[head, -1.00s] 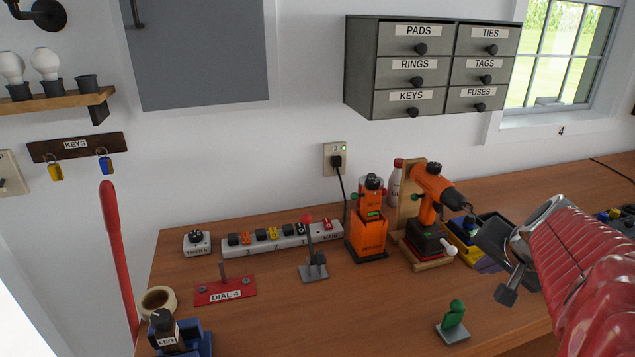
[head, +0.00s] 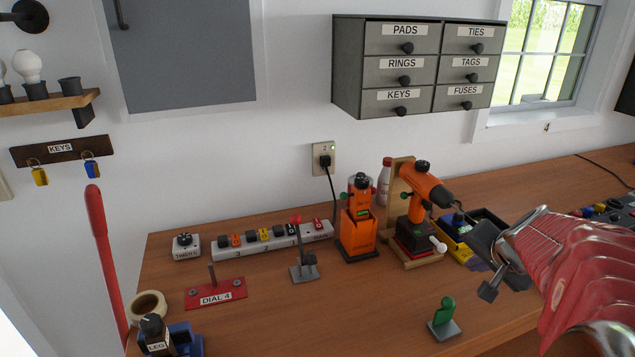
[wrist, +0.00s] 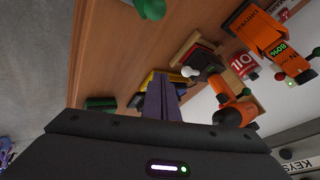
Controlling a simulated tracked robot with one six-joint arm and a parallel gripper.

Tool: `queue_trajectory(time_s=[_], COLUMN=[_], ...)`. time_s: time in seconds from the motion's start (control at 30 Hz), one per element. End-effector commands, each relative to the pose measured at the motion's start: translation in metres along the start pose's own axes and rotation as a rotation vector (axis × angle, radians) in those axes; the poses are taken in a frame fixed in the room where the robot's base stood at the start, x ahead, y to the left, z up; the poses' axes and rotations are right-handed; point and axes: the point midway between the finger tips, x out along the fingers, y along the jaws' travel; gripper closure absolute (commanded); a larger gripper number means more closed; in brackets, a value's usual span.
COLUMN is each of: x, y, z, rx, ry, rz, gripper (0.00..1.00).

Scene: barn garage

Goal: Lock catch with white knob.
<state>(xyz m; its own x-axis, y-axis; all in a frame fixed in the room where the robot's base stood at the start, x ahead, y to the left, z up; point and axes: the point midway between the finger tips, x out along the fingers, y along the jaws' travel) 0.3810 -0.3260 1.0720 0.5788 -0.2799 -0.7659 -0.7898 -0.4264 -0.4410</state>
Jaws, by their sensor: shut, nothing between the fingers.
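The white knob (head: 438,245) sticks out at the right side of the orange drill's (head: 428,188) stand on the bench. The drill is fixed in a wooden holder (head: 412,262) with a dark and red base. The knob also shows in the wrist view (wrist: 190,71). How the catch itself stands is too small to tell. My gripper (wrist: 163,85) shows purple fingers, closed together and empty, in the wrist view. In the head view its dark body is right of the knob, apart from it; the fingers lie near the yellow and dark bins.
Yellow and dark bins (head: 487,218) stand behind my gripper. An orange device (head: 358,230) stands left of the drill, and a green knob on a grey plate (head: 445,318) in front. A power strip (head: 270,240) and red DIAL 4 plate (head: 215,293) are further left.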

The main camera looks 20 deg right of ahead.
Motion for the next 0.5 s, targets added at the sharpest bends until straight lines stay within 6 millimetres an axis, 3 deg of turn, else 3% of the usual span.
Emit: queue_trajectory(time_s=[0.5], x=[0.059], y=[0.0], z=[0.001], rx=[-0.002], ry=[-0.003], rz=[0.001], gripper=[1.0])
